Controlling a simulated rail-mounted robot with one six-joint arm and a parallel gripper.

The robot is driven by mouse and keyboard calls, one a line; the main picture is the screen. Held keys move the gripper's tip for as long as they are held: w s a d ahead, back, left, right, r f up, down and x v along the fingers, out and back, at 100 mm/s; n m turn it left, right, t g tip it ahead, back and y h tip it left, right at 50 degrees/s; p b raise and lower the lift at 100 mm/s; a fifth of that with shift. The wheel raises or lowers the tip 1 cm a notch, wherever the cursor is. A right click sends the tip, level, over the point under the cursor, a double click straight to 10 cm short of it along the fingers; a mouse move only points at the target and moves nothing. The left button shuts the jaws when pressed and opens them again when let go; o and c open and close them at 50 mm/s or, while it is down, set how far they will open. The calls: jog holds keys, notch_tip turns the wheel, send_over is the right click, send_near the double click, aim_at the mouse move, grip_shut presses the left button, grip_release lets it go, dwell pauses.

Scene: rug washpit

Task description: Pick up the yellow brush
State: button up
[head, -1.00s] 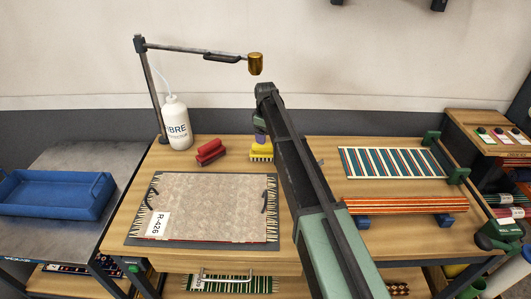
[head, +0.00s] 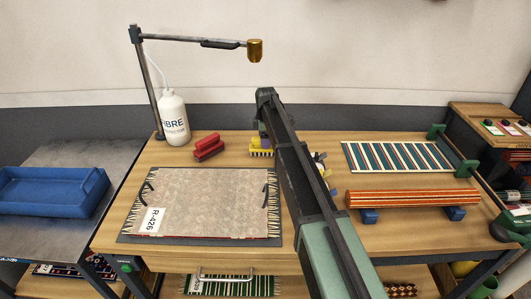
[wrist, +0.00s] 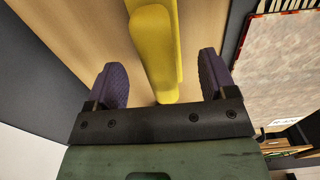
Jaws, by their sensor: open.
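The yellow brush (head: 261,152) lies on the wooden bench near its back edge, beside a red brush. My arm hides part of it in the head view. In the wrist view the yellow brush (wrist: 154,50) runs lengthwise between the two purple finger pads of my gripper (wrist: 163,80). The pads are apart, with a visible gap on each side of the brush. In the head view my gripper is mostly hidden behind my arm, with a bit of purple showing just above the brush.
The red brush (head: 208,147) and a white bottle (head: 173,118) stand left of the yellow brush. A rug (head: 205,203) lies in front. A striped rug (head: 396,157) and a rolled rug (head: 412,198) are on the right. A brass lamp head (head: 255,50) hangs above.

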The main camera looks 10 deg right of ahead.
notch_tip(320, 180, down, 4)
jog(key=b, duration=0.2)
jog(key=shift+b, duration=0.3)
jog(key=shift+r, duration=0.2)
jog(key=shift+c, duration=0.3)
jog(key=c, duration=1)
jog(key=shift+r+p, duration=0.1)
jog(key=shift+p, duration=0.25)
notch_tip(320, 180, up, 10)
jog(key=p, duration=1)
jog(key=shift+r, duration=0.1)
jog(key=shift+f, duration=0.2)
